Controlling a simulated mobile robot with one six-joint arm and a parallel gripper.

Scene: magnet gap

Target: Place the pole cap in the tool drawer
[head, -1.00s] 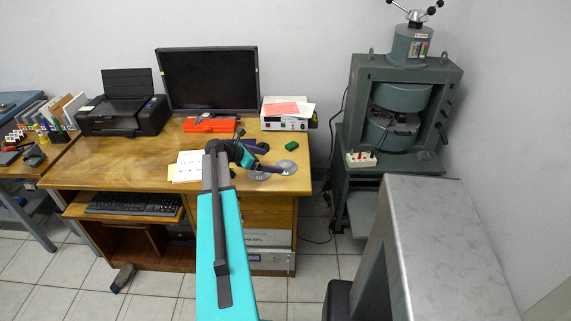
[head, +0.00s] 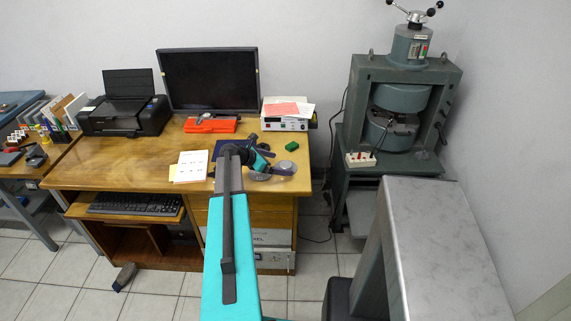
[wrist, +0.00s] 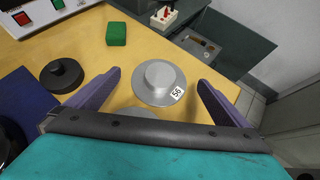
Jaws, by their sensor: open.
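A silver pole cap (wrist: 160,80), a flat disc with a raised round middle and a small number label, lies on the desk in the wrist view. My gripper (wrist: 159,77) is open and empty, its purple fingers on either side of the cap in the picture; I cannot tell its height above it. A second silver disc (wrist: 138,111) shows partly behind my gripper's body. In the head view the gripper (head: 281,169) covers part of the silver discs near the desk's right front edge. Drawer fronts (head: 222,201) show under the desktop, partly behind my arm; I cannot tell which is the tool drawer.
A black knobbed disc (wrist: 61,75), a blue mat (wrist: 25,98) and a green block (wrist: 116,34) lie near the cap. A monitor (head: 208,78), printer (head: 122,108) and power supply (head: 285,122) stand behind. A large green magnet (head: 400,100) stands right of the desk.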

